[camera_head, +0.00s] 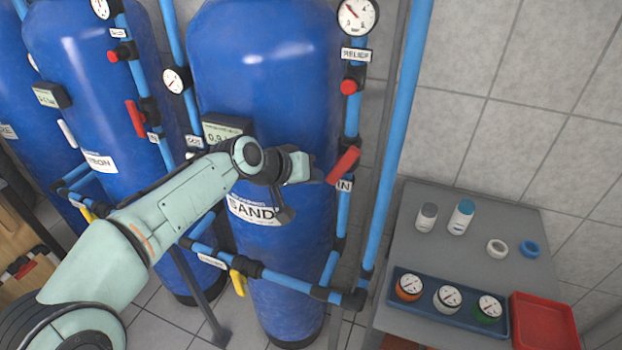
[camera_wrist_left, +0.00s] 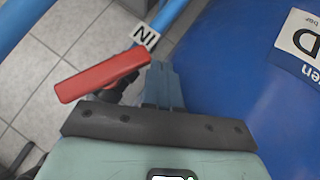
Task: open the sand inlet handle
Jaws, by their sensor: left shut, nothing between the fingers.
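The sand inlet handle (camera_head: 343,163) is a red lever on the vertical blue pipe right of the tank labelled SAND (camera_head: 265,90), just above an IN label. In the head view it slants up to the right. In the left wrist view the red handle (camera_wrist_left: 105,78) lies crosswise, close to my fingers. My left gripper (camera_head: 304,167) is shut and empty in front of the tank, just left of the handle. In the left wrist view its fingertips (camera_wrist_left: 163,85) are beside the handle's right end; I cannot tell whether they touch. My right gripper is not in view.
A red relief knob (camera_head: 348,86) and a gauge (camera_head: 357,15) sit above on the same pipe. A thick blue pipe (camera_head: 402,100) runs to the right. A grey table (camera_head: 480,255) holds bottles, rings, gauges in a blue tray and a red tray (camera_head: 543,322).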

